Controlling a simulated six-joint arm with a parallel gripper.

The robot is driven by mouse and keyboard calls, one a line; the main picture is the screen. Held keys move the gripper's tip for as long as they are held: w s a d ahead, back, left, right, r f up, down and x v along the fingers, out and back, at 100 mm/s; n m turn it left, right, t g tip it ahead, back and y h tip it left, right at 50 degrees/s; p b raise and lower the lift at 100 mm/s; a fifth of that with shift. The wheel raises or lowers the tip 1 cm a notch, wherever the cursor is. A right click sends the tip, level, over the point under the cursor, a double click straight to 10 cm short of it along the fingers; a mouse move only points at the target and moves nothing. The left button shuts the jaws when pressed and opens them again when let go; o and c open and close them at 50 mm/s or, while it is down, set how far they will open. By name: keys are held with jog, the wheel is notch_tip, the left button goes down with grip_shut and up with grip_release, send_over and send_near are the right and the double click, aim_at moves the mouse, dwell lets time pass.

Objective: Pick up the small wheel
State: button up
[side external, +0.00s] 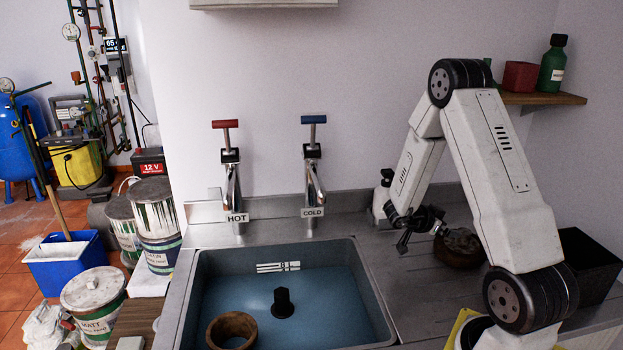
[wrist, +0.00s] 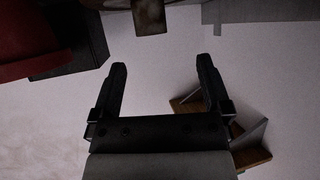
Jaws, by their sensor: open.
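I cannot identify a small wheel for certain in either view. A round brown piece with a dark, uneven top (side external: 461,246) sits on the steel drainboard, just right of my gripper (side external: 420,238). A round brown ring-like piece (side external: 232,328) is in the sink, beside a black upright plug-like piece (side external: 283,303). My gripper is above the drainboard, near the wall. In the wrist view my gripper (wrist: 161,66) has its two black fingers wide apart, with only a pale surface between them.
The blue-grey sink (side external: 372,290) is left of my arm. HOT tap (side external: 233,190) and COLD tap (side external: 314,185) stand behind it. A black box (side external: 588,265) is at right. Paint tins (side external: 95,300) stand at left. The wrist view shows brown angled pieces (wrist: 250,150) beside the right finger.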

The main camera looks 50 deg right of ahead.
aim_at(463, 232)
jog(key=shift+s+g, duration=0.4)
jog(key=shift+s, duration=0.1)
jog(key=shift+x, duration=3.95)
jog(key=shift+w+f, duration=0.15)
jog(key=shift+a, duration=0.1)
grip_shut()
